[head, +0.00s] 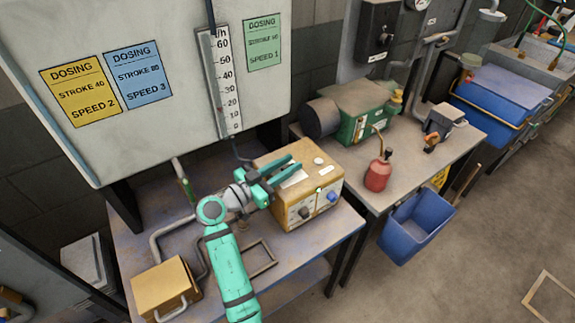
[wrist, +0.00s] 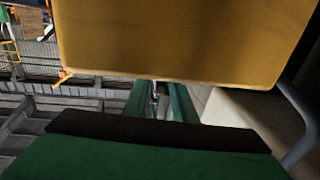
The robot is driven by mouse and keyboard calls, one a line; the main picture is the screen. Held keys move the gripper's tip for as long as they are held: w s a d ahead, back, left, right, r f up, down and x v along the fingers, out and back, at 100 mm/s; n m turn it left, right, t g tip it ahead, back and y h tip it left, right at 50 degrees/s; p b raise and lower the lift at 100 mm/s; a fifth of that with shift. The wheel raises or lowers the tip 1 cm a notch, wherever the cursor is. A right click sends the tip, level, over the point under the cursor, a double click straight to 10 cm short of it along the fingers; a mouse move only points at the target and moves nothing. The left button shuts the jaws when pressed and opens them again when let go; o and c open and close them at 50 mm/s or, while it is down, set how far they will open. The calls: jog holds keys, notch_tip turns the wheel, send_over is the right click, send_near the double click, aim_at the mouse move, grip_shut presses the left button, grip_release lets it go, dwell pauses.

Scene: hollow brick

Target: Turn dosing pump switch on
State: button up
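The dosing pump appears to be the yellow-tan box (head: 272,211) on the metal table. Its front face has a black knob (head: 304,213), a blue knob (head: 332,196) and a small green spot (head: 319,190) near the upper edge. I cannot tell which part is the switch. My gripper (head: 295,163) is at the box's left and top side, with its two teal fingers apart and nothing seen between them. I cannot tell whether they touch the box. In the wrist view the yellow box (wrist: 180,40) fills the top, close in front of my gripper (wrist: 160,88).
A board with dosing labels and a scale (head: 227,85) stands behind. A smaller yellow box with a handle (head: 165,287) is at the table's front left. A green motor pump (head: 362,108) and a red oil can (head: 378,174) stand on the right table, above a blue bin (head: 415,225).

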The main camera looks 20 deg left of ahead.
jog(key=shift+d+f, duration=0.1)
jog(key=shift+f, duration=0.15)
jog(key=v, duration=1.1)
jog(key=shift+r, duration=0.2)
jog(key=shift+w, duration=0.1)
